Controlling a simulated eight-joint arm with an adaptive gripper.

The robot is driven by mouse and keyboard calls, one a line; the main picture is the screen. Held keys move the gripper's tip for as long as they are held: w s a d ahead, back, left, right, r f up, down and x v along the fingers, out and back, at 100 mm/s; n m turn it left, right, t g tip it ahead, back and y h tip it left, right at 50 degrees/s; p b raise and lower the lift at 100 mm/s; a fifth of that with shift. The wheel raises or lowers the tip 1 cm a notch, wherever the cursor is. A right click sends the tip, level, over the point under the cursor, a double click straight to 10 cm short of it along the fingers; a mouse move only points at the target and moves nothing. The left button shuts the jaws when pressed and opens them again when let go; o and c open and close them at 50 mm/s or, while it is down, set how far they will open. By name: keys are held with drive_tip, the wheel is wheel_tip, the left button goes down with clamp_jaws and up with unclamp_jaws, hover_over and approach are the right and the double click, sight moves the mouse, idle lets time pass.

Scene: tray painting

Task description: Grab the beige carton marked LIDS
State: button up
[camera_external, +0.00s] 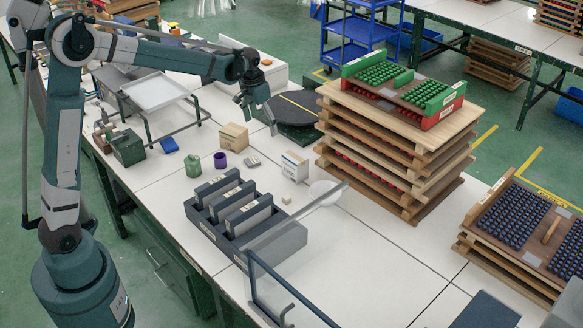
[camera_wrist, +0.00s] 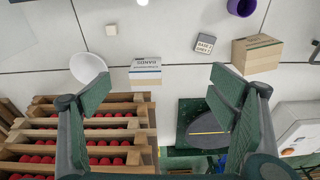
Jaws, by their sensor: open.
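The beige carton (camera_external: 234,136) stands on the white table, left of and below my gripper (camera_external: 259,112) in the external view. In the wrist view the carton (camera_wrist: 256,53) is at the upper right, beyond the right finger. I cannot read its marking. My gripper is above the table. In the wrist view my gripper (camera_wrist: 160,85) has its two green fingers wide apart with nothing held between them. The carton is apart from both fingers.
A white labelled box (camera_external: 294,166), a small grey box (camera_external: 251,161) and a purple cup (camera_external: 220,160) stand near the carton. A black turntable (camera_external: 300,107) lies behind. Stacked wooden trays (camera_external: 395,150) rise high at right. A dark slotted rack (camera_external: 240,215) stands in front.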

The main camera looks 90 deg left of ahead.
drive_tip(key=s+a+f+n+p, duration=0.1)
drive_tip(key=s+a+f, duration=0.2)
drive_tip(key=a, duration=0.5)
drive_tip(key=s+a+f+n, duration=0.1)
drive_tip(key=s+a+f, duration=0.3)
drive_tip(key=a, duration=0.3)
drive_tip(key=n+g+h+p, duration=0.1)
hover_over(233, 129)
wheel_tip(233, 129, down, 9)
drive_tip(key=shift+w+r, duration=0.1)
drive_tip(key=shift+f, duration=1.3)
drive_tip(key=shift+f+b, duration=0.4)
drive_tip(key=shift+f, duration=2.2)
